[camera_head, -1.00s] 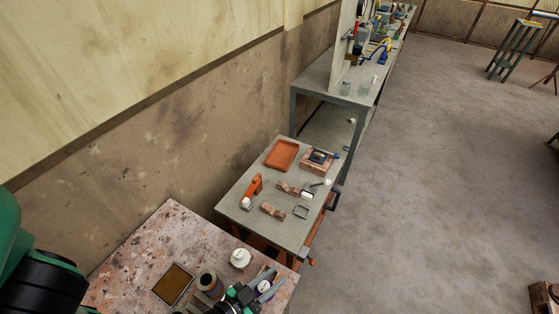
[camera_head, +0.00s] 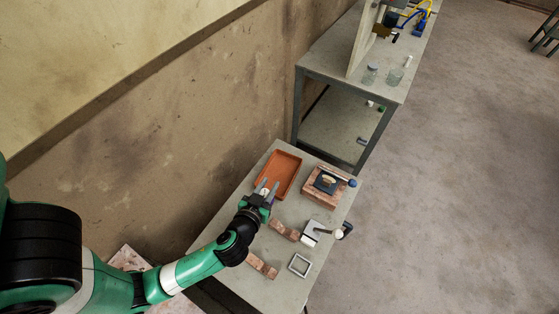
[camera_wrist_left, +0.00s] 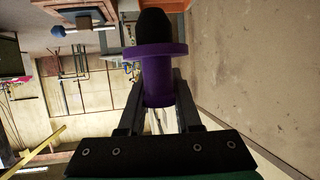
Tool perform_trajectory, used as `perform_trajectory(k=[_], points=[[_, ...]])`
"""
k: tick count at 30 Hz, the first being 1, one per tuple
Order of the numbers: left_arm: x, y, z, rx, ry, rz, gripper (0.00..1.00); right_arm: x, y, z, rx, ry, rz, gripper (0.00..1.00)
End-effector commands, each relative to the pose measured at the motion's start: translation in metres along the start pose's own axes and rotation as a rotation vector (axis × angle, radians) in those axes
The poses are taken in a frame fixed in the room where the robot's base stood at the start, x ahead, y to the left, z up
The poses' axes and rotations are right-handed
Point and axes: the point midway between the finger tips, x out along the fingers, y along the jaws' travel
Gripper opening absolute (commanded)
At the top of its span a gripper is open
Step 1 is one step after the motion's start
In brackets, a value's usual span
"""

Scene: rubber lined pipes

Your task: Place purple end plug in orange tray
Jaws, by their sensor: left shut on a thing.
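The purple end plug (camera_wrist_left: 158,92), with a wide flange and a black rounded end, is held between the two fingers of my left gripper (camera_head: 267,189) in the left wrist view. In the head view the plug is small and partly hidden by the gripper. The orange tray (camera_head: 291,158) is a shallow rectangle on the table near the wall. My left gripper is at the tray's near edge in the picture, overlapping its lower left part; its height above it is hard to tell. The tray's inside looks empty where it shows. My right gripper is not in view.
Right of the tray, a reddish block (camera_head: 318,195) carries a dark plate. Brown V-shaped blocks (camera_head: 284,230), a square metal frame (camera_head: 299,265) and a mallet-like tool (camera_head: 339,232) lie nearer. A wall borders the left; a taller workbench (camera_head: 330,58) stands behind.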

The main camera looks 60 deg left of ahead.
Motion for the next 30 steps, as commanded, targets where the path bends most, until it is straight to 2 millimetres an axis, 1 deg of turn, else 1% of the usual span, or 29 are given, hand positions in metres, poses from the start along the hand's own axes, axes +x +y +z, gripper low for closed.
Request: perform_trajectory(k=[1,3,7,10,12,14,15,20,21,24,27,30], points=[[0.007,-0.007,0.000,-0.013,0.002,-0.025,0.00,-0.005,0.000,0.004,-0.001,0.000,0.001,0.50],[0.009,-0.012,-0.001,-0.017,0.000,-0.040,0.00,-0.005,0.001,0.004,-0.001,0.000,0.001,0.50],[0.011,-0.013,-0.001,-0.019,0.001,-0.043,0.00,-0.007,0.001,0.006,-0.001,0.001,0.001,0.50],[0.023,-0.014,0.005,-0.025,0.002,-0.045,0.00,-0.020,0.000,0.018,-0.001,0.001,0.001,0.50],[0.037,-0.017,0.009,-0.026,0.006,-0.046,0.00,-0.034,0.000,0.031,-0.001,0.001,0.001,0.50],[0.053,-0.020,0.003,-0.024,0.003,-0.049,0.00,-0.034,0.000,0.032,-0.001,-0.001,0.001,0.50],[0.066,-0.022,0.003,-0.024,0.003,-0.050,0.00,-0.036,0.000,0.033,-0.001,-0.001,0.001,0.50],[0.114,-0.028,0.003,-0.022,0.003,-0.047,0.00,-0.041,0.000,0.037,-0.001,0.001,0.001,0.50],[0.125,-0.028,0.014,-0.019,-0.001,-0.045,0.00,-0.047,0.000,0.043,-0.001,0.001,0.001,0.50],[0.148,-0.030,0.026,-0.018,0.000,-0.044,0.00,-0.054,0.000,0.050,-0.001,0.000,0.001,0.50],[0.162,-0.031,0.033,-0.018,0.001,-0.042,0.00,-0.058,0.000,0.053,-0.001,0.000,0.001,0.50],[0.168,-0.031,0.035,-0.018,0.001,-0.041,0.00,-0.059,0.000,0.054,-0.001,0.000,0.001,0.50]])
